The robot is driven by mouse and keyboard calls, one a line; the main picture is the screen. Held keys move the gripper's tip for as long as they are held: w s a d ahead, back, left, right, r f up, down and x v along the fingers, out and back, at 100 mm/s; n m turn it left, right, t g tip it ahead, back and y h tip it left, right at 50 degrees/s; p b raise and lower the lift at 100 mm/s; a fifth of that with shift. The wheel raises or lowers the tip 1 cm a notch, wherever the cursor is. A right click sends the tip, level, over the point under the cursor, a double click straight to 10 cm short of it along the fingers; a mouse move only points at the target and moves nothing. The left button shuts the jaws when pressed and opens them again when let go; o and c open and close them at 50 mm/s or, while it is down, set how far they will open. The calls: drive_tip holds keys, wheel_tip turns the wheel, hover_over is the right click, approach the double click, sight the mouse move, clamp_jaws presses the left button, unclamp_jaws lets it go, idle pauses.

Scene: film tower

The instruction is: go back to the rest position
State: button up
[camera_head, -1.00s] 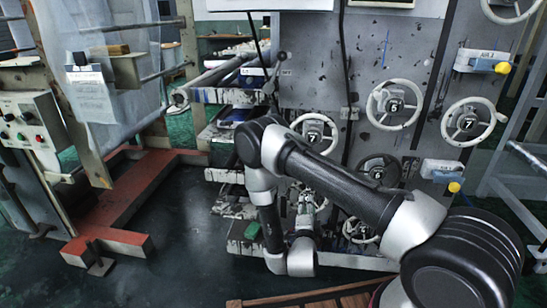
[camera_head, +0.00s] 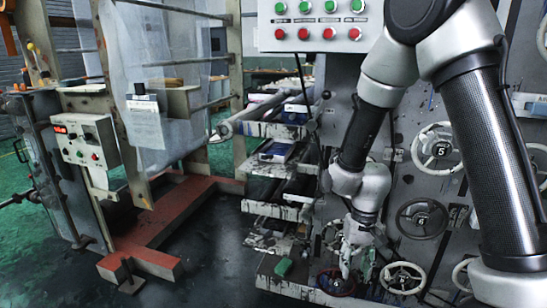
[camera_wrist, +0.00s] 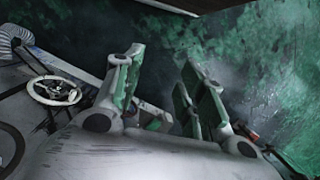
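My gripper (camera_head: 346,262) hangs low in front of the machine's lower part in the head view, pointing down. In the wrist view my gripper (camera_wrist: 160,70) has its two fingers spread apart, with only green, wet-looking floor showing between them. It holds nothing. In the head view its tip appears close to a dark red handwheel (camera_head: 336,284); I cannot tell whether they touch. My arm comes down from the upper right with its elbow raised.
White handwheels (camera_head: 403,278) and a dark handwheel (camera_head: 422,218) sit on the machine front. A green block (camera_head: 283,267) lies on a low ledge. A button panel (camera_head: 318,24) is above. A red floor frame (camera_head: 170,215) stands left, with open floor (camera_head: 222,250) between.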

drive_tip(key=s+d+r+t, duration=0.2)
drive_tip(key=s+d+r, duration=0.2)
drive_tip(key=r, duration=0.5)
drive_tip(key=s+d+r+t, duration=0.2)
drive_tip(key=s+d+r, duration=0.2)
drive_tip(key=r, duration=0.6)
drive_tip(key=s+d+r+t, duration=0.2)
drive_tip(key=s+d+r, duration=0.2)
drive_tip(key=r, duration=0.5)
drive_tip(key=d, duration=0.2)
drive_tip(key=shift+s+d+r+h, duration=0.3)
drive_tip(key=shift+s+d+r, duration=0.1)
